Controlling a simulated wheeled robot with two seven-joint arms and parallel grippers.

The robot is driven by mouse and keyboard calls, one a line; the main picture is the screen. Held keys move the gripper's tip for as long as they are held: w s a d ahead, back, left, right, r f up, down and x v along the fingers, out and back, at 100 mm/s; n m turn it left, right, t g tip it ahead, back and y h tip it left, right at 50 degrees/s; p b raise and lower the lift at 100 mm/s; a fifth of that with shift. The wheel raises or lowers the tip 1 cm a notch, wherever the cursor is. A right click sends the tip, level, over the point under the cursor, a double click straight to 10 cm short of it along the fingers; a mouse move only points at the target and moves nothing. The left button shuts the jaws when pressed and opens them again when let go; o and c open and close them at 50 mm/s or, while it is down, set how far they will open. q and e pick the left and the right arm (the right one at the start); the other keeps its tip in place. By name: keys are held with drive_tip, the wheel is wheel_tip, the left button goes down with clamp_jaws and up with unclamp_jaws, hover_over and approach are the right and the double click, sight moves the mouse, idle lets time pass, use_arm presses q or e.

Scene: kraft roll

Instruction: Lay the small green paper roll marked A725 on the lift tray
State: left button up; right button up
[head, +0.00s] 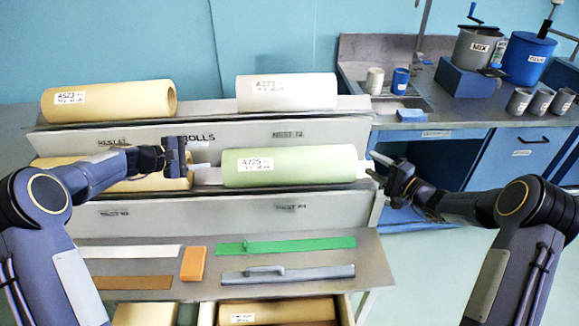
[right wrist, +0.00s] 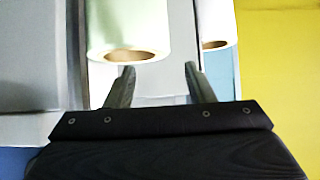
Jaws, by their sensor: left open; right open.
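The pale green paper roll marked A725 (head: 290,166) lies level on the lower step of the rack, on the right side. Its end with a brown core opening shows in the right wrist view (right wrist: 128,30). My left gripper (head: 203,158) is open, just off the roll's left end. My right gripper (head: 372,169) is open, close to the roll's right end. Its fingers in the right wrist view (right wrist: 158,85) are spread and empty, just short of the roll's end. I cannot tell which surface is the lift tray.
A white roll (head: 286,92) and a tan roll (head: 109,101) lie on the upper step. Another tan roll (head: 128,184) sits behind my left gripper. Green (head: 300,244) and grey (head: 312,274) strips and an orange block (head: 193,264) lie on the front bench. A blue cabinet (head: 510,158) stands right.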

sight(356, 153)
drive_tip(key=x, duration=0.8)
use_arm(q)
drive_tip(key=x, duration=0.7)
drive_tip(key=shift+w+d+f, duration=0.2)
drive_tip(key=shift+d, duration=0.05)
drive_tip(key=shift+c, duration=0.4)
use_arm(e)
drive_tip(key=shift+c, duration=0.3)
use_arm(q)
clamp_jaws()
use_arm(e)
drive_tip(key=c, duration=1)
clamp_jaws()
use_arm(q)
drive_tip(key=shift+w+d+r, duration=0.1)
drive_tip(key=shift+r, duration=0.05)
use_arm(e)
drive_tip(key=shift+a+f, duration=0.1)
use_arm(q)
drive_tip(key=shift+r, duration=0.35)
use_arm(e)
drive_tip(key=shift+r, duration=0.35)
